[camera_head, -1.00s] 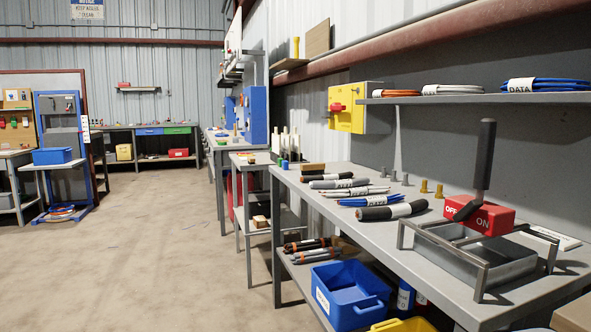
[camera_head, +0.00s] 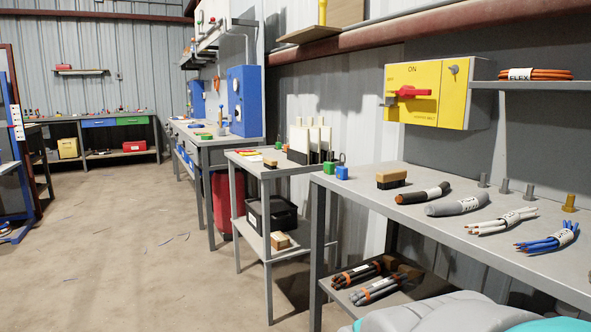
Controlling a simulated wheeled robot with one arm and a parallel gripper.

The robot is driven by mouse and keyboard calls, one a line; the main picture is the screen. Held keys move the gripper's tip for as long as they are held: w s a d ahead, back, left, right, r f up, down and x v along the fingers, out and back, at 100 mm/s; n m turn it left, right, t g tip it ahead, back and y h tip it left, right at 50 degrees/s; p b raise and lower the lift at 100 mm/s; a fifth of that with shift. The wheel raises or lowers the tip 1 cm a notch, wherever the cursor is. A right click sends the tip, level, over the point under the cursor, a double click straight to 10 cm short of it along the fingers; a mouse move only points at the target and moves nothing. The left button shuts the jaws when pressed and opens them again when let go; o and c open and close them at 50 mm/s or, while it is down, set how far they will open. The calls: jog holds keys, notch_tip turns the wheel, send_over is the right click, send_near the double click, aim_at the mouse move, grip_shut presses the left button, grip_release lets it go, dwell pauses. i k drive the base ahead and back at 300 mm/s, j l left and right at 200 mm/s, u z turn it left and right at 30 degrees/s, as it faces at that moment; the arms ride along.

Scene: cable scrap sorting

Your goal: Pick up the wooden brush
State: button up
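A wooden brush (camera_head: 391,179) with a tan wooden back and dark bristles lies on the near grey workbench, towards its left end, beside a black cable piece. A smaller wooden-topped block (camera_head: 270,163), perhaps another brush, sits on the small middle table. Another wooden block (camera_head: 281,240), also brush-like, lies on that table's lower shelf. My gripper is out of view; only a grey and teal part of my body shows at the bottom right.
On the near bench (camera_head: 455,222), cable bundles (camera_head: 501,222) lie right of the brush and green and blue blocks (camera_head: 336,170) to its left. A yellow switch box (camera_head: 427,95) hangs behind. A black bin (camera_head: 272,216) is under the middle table.

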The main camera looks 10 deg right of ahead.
aim_at(390, 179)
jog(key=i+j+z, duration=0.4)
jog(key=j+z, duration=0.2)
jog(key=i+j+z, duration=0.15)
jog(key=z, duration=0.15)
jog(key=j+z, duration=0.35)
jog(key=i+j, duration=0.05)
jog(key=j, duration=0.05)
